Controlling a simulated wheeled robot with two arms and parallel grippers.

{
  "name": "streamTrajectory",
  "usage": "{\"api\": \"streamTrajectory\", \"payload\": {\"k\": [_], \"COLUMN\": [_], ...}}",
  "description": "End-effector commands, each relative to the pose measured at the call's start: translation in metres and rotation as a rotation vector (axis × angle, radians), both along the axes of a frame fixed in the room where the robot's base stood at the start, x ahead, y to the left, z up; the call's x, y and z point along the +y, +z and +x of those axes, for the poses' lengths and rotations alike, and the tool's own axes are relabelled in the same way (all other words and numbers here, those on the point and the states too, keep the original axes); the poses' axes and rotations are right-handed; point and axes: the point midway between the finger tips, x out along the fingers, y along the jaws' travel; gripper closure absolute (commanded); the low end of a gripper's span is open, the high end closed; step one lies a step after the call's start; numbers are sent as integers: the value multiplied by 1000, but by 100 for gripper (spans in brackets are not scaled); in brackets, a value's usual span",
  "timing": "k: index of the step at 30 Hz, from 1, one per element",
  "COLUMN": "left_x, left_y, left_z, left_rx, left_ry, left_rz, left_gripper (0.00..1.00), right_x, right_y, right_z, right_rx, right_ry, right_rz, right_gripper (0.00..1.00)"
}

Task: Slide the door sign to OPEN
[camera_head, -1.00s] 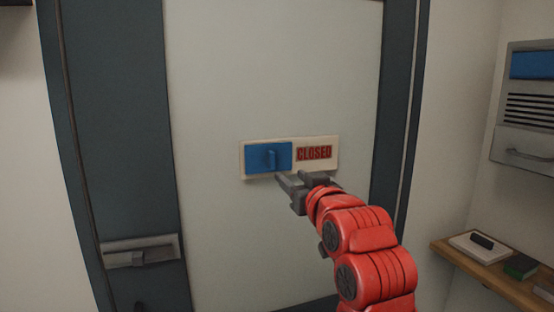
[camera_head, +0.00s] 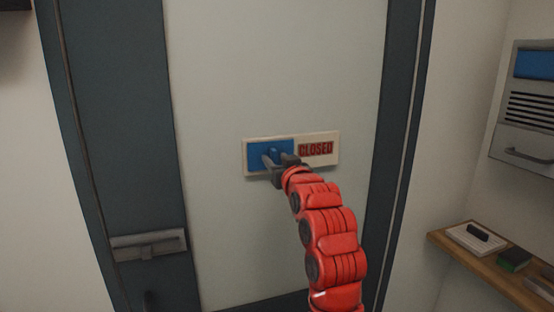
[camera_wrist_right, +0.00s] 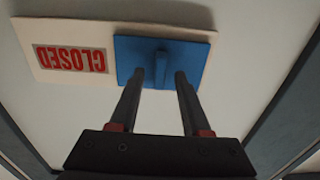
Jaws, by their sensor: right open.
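The door sign (camera_head: 333,137) is a pale plate on the door, with the red word CLOSED (camera_head: 315,149) showing on its right half. A blue slider (camera_head: 257,148) with a raised upright tab covers the left half. In the right wrist view the sign is upside down, with the blue slider (camera_wrist_right: 190,50) at its right and the tab (camera_wrist_right: 160,65) in its middle. My right gripper (camera_head: 275,160) is open at the slider. In the wrist view its fingertips (camera_wrist_right: 160,75) lie on either side of the tab's lower end; contact cannot be told. My left gripper is not in view.
The pale door panel (camera_head: 270,70) has dark frame strips on both sides. A metal handle (camera_head: 148,244) is at the lower left.

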Motion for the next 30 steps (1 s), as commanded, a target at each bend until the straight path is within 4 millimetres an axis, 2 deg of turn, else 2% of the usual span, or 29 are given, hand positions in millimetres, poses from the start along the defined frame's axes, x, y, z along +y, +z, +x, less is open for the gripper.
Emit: {"api": "streamTrajectory", "payload": {"k": [1, 9, 30], "left_x": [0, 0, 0], "left_y": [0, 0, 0], "left_z": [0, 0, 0], "left_rx": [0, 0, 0], "left_ry": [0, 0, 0], "left_rz": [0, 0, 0], "left_gripper": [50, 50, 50], "right_x": [0, 0, 0], "right_y": [0, 0, 0], "right_z": [0, 0, 0], "right_rx": [0, 0, -1], "right_ry": [0, 0, 0], "right_rz": [0, 0, 0], "right_gripper": [52, 100, 100]}}
